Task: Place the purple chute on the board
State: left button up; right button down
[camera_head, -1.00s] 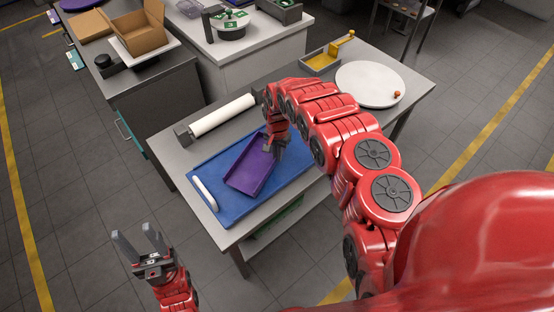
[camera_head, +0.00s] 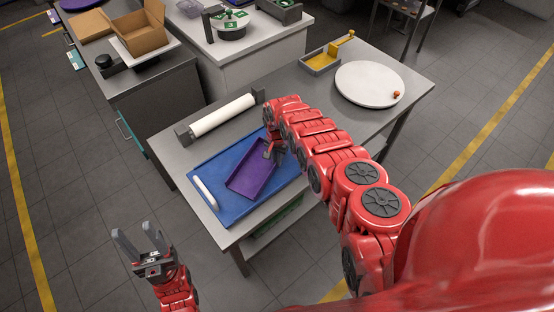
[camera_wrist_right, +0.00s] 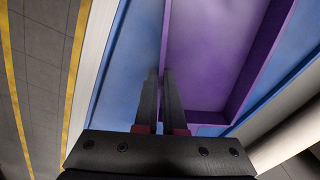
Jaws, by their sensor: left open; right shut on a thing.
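The purple chute (camera_head: 250,176) is a shallow open tray shape lying over the blue board (camera_head: 218,206) on the grey table. Whether it touches the board cannot be told for sure. My right gripper (camera_head: 276,150) is at the chute's right end. In the right wrist view, the fingers of my right gripper (camera_wrist_right: 163,95) are shut on the rim of the purple chute (camera_wrist_right: 205,60), with the blue board (camera_wrist_right: 130,60) below. My left gripper (camera_head: 137,238) is open and empty, in front of the table at the lower left.
A white roller (camera_head: 223,115) lies behind the board. A white bar (camera_head: 205,193) sits on the board's left side.

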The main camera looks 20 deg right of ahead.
jog(key=c, duration=1)
grip_release()
